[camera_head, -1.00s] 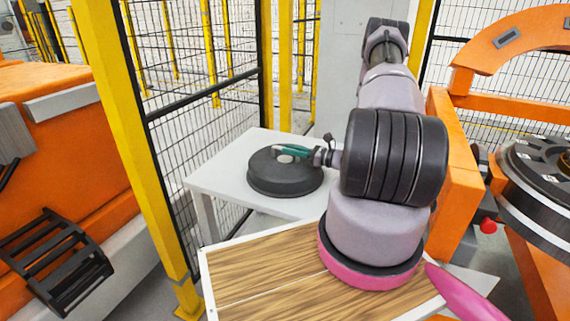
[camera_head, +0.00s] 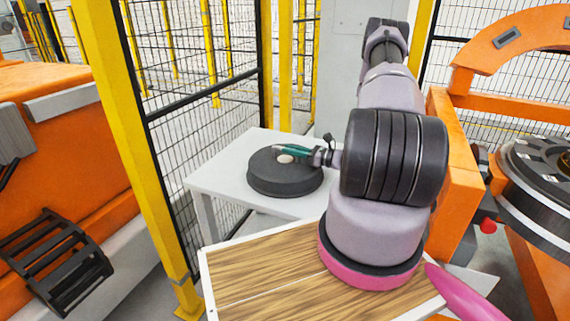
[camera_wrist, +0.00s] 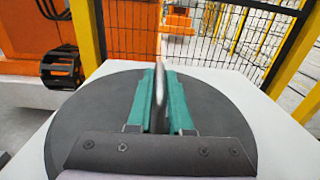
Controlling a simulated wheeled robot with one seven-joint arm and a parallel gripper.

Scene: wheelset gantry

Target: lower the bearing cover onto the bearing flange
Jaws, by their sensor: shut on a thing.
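The bearing cover (camera_head: 270,180) is a thick dark grey disc lying flat on a white table in the head view. It fills the middle of the wrist view (camera_wrist: 85,120). My gripper (camera_head: 285,149) has green fingers and reaches over the disc's middle from the right. In the wrist view the fingers (camera_wrist: 160,100) close on both sides of a thin grey upright piece at the disc's centre. A dark round part with a ringed top (camera_head: 535,190), seemingly the bearing flange, is cut off at the right edge of the head view.
The white table (camera_head: 215,178) stands against a mesh fence with yellow posts (camera_head: 130,150). A wood-topped surface (camera_head: 260,275) lies in front. An orange frame (camera_head: 455,190) rises right of my arm. An orange machine (camera_head: 60,160) stands at the left.

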